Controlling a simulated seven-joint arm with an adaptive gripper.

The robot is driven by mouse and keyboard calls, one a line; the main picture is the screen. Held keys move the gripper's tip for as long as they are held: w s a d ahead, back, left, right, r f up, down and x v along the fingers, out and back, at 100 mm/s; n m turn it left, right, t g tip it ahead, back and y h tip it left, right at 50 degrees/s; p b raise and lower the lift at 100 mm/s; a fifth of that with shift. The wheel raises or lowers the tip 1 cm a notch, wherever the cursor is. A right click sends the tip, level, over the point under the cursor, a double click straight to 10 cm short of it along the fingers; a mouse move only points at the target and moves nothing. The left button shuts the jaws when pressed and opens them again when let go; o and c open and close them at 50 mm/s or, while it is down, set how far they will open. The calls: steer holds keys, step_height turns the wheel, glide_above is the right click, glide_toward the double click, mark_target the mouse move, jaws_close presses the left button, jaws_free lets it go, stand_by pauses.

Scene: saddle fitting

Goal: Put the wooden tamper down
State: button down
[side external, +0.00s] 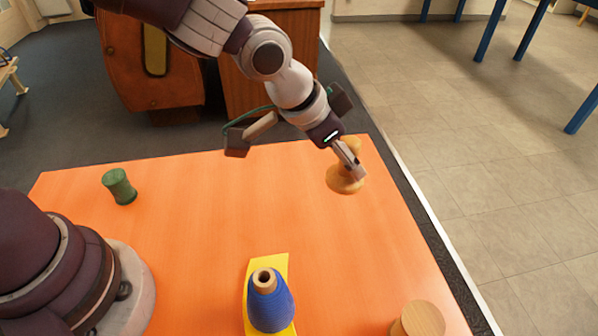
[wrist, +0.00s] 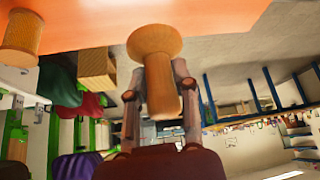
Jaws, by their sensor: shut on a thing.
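The wooden tamper (side external: 343,183) is pale wood with a wide round end and a narrower handle. It is at the far right part of the orange table, wide end down, close to the tabletop; I cannot tell whether it touches. My gripper (side external: 354,172) is shut on it, with the near finger hiding part of the handle. In the wrist view the tamper (wrist: 155,45) sits between my two fingers (wrist: 157,83), its wide end toward the orange table.
The orange table (side external: 200,230) has a green spool (side external: 119,186) at the left. A blue cone (side external: 269,304) with a wooden top stands on a yellow piece (side external: 282,264) at the front. A round wooden piece (side external: 422,320) is at the front right. The table's middle is clear.

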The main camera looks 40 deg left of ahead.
steer(key=s+d+m+h, duration=0.1)
steer(key=s+d+m, duration=0.1)
steer(key=d, duration=0.3)
steer(key=shift+g, duration=0.3)
step_height(320, 180, down, 10)
steer(key=shift+d+r, duration=0.1)
steer(key=c, duration=0.9)
jaws_free()
steer(key=shift+f, duration=0.2)
steer(key=shift+o, duration=0.2)
